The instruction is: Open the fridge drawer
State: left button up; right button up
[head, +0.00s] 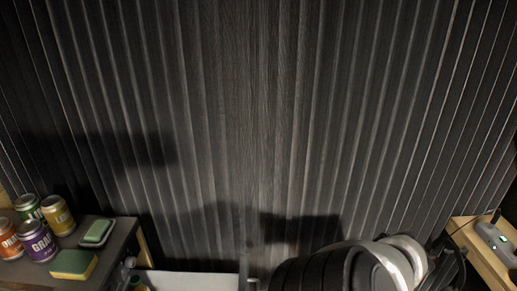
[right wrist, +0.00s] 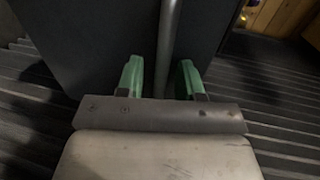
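The fridge drawer (head: 190,281) shows at the bottom edge of the head view, pulled out, with a pale interior and a bottle (head: 138,284) at its left end. Most of the drawer is cut off by the frame. In the right wrist view its dark front panel (right wrist: 95,45) fills the upper part, with a grey bar handle (right wrist: 168,45) running down it. My right gripper (right wrist: 158,80) has its green fingertips apart on either side of the bar, with a gap visible on the left side. My left gripper is not in view.
A dark counter (head: 40,268) at lower left holds several cans (head: 40,242), a green-and-white sponge (head: 97,233) and a yellow-green sponge (head: 73,264). A wooden ledge (head: 482,252) with a power strip (head: 494,241) stands at right.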

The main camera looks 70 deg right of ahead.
jog(key=v, duration=1.1)
jog(key=shift+b, duration=0.35)
jog(key=shift+w+f, duration=0.1)
